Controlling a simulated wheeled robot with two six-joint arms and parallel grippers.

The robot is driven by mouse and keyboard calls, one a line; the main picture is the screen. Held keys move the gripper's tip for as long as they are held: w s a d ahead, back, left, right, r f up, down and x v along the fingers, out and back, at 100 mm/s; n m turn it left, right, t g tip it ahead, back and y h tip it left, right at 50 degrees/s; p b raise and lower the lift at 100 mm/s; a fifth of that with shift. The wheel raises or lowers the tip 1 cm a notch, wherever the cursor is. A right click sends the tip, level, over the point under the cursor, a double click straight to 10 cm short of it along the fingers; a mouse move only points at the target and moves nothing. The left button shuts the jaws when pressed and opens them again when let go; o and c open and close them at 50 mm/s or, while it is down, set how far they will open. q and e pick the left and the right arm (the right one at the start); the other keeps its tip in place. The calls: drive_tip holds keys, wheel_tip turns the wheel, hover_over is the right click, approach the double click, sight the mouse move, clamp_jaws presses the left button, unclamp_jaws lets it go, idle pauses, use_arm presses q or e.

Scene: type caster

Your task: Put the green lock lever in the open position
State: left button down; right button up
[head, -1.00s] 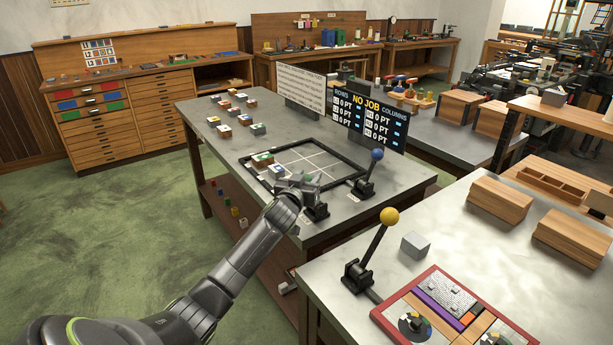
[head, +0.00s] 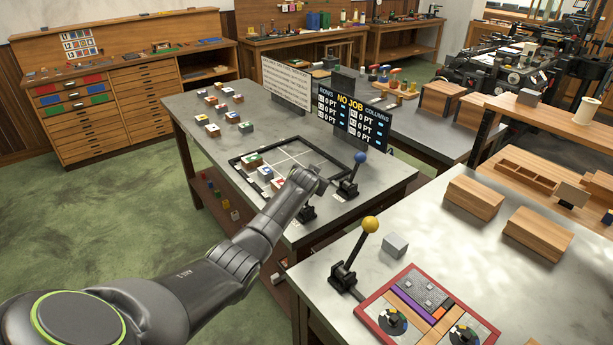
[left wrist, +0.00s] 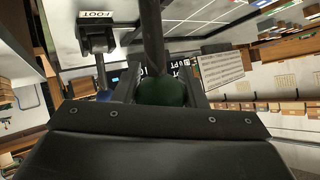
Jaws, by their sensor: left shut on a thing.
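The green lock lever's ball knob (left wrist: 165,92) sits between my left gripper's fingers in the left wrist view, with its dark shaft running up the picture. My left gripper (head: 316,180) is shut on this knob. In the head view the gripper and forearm hide the knob, and the lever's black base (head: 307,212) shows at the near edge of the grey table. The lever's exact tilt is hard to tell. My right gripper is in neither view.
A blue-knobbed lever (head: 360,157) stands close to the right of my left gripper. The black frame (head: 238,160) holds several blocks behind the gripper. A scoreboard (head: 352,116) reads "NO JOB". A yellow-knobbed lever (head: 370,224) stands on the nearer table.

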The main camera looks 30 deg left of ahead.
use_arm(q)
drive_tip(key=shift+w+d+f+m+g+b, duration=0.2)
drive_tip(key=shift+w+f+g+b, duration=0.15)
drive_tip(key=shift+w+g, duration=0.1)
drive_tip(key=shift+w+d+f+m+g+b, duration=0.2)
drive_tip(key=shift+w+g+b, duration=0.1)
drive_tip(key=shift+g, duration=0.15)
drive_tip(key=shift+a, duration=0.1)
drive_tip(key=c, duration=1.3)
unclamp_jaws()
drive_tip(key=o, duration=0.4)
drive_tip(key=shift+w, duration=0.1)
drive_tip(key=shift+r, duration=0.1)
drive_tip(key=shift+p+v, duration=0.35)
drive_tip(key=shift+v, duration=1.3)
drive_tip(key=b+v, duration=0.1)
drive_tip(key=v, duration=1.3)
drive_tip(key=shift+d+b, duration=0.3)
drive_tip(key=shift+d, duration=0.05)
